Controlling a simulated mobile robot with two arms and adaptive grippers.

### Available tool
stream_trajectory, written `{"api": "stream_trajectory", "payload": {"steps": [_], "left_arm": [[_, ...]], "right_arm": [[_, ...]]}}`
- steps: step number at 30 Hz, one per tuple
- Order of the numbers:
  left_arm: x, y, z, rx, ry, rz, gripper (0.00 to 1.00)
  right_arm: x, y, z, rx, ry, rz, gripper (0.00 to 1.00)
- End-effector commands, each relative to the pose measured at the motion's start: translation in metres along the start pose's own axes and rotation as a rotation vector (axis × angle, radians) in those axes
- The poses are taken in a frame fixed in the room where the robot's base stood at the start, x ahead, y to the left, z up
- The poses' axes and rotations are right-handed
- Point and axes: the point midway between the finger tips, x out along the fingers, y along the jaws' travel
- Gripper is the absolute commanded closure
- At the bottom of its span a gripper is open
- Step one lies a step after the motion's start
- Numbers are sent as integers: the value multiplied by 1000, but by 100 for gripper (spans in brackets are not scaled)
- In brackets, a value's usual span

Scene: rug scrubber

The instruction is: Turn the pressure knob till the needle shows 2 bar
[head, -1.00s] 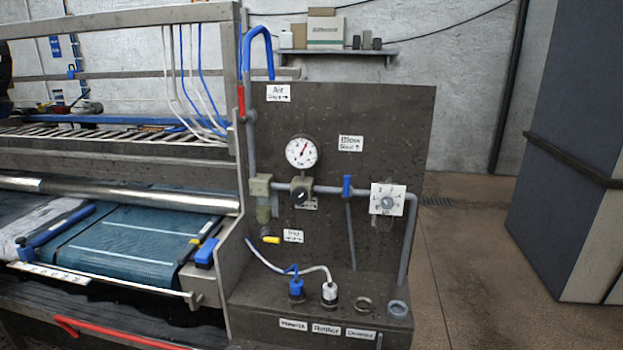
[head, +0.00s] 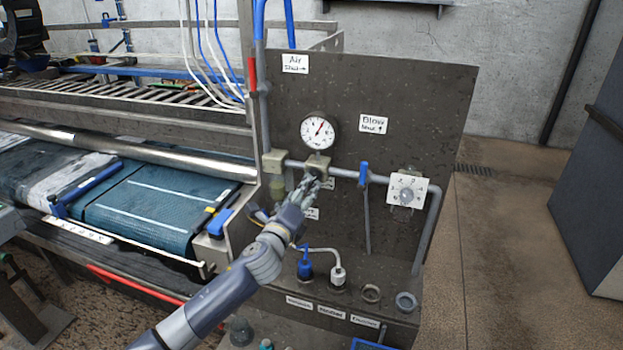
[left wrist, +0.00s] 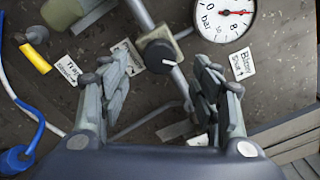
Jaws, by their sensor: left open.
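The round white pressure gauge (head: 319,131) is on the dark panel; its red needle points up and slightly right in the head view. The gauge (left wrist: 224,14) is cut by the top edge in the left wrist view; its exact reading is too small to tell. The black pressure knob (left wrist: 160,56) with a white mark sits on the regulator below the gauge. My left gripper (head: 311,184) covers the knob in the head view. In the left wrist view my left gripper (left wrist: 164,84) is open, its fingers either side of the knob, with gaps showing.
A grey pipe (head: 344,172) with a blue lever (head: 363,173) runs right to a white dial plate (head: 407,189). A yellow-tipped part (left wrist: 33,56) is left of the knob. Blue and white hose connectors (head: 337,275) stand on the ledge below. The conveyor (head: 150,205) is at left.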

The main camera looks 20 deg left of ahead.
Motion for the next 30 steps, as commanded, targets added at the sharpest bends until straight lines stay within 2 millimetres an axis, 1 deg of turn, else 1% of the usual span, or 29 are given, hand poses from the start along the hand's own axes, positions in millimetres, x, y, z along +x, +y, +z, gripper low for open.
{"api": "stream_trajectory", "payload": {"steps": [1, 6, 12, 18, 26, 27, 28, 29, 30], "left_arm": [[9, -2, 1, -1, 0, 0, 42], [34, -1, 0, -3, 0, 1, 42], [55, 0, -1, -3, 1, 0, 42], [63, 0, -1, -2, 2, 0, 42], [64, 0, -1, -2, 2, 0, 42], [63, 0, -1, -2, 2, 0, 47], [63, 0, -1, -2, 2, 0, 54], [63, 0, -1, -2, 2, 0, 60], [63, 0, -1, -2, 2, 0, 70]], "right_arm": [[-3, 0, 1, -1, -2, 0, 60], [-6, 6, -4, -3, 4, 7, 60], [-6, 14, -16, -3, 24, 16, 60], [-7, 15, -17, -2, 25, 18, 60], [-7, 15, -14, -1, 20, 17, 60], [-7, 14, -13, -1, 19, 17, 60], [-7, 14, -12, -1, 18, 17, 60], [-7, 14, -11, -1, 17, 17, 60], [-7, 14, -10, -1, 15, 16, 60]]}}
